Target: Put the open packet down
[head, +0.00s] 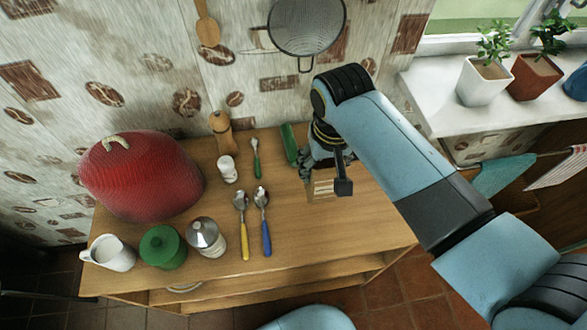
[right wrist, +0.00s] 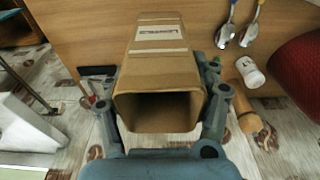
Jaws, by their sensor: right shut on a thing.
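The open packet (right wrist: 155,60) is a brown cardboard box with a printed label; its open mouth faces the camera in the right wrist view. My right gripper (right wrist: 160,95) is shut on it, one finger on each side. In the head view the packet (head: 321,188) shows only in part, over the right part of the wooden top (head: 340,235), mostly hidden by my right gripper (head: 327,170). I cannot tell whether its base touches the wood. My left gripper is not in view.
A green item (head: 289,143) lies close left of the packet. A yellow-handled spoon (head: 243,225), a blue-handled spoon (head: 264,222), a white shaker (head: 227,168) and a wooden mill (head: 221,132) stand or lie further left. The wood in front of the packet is clear.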

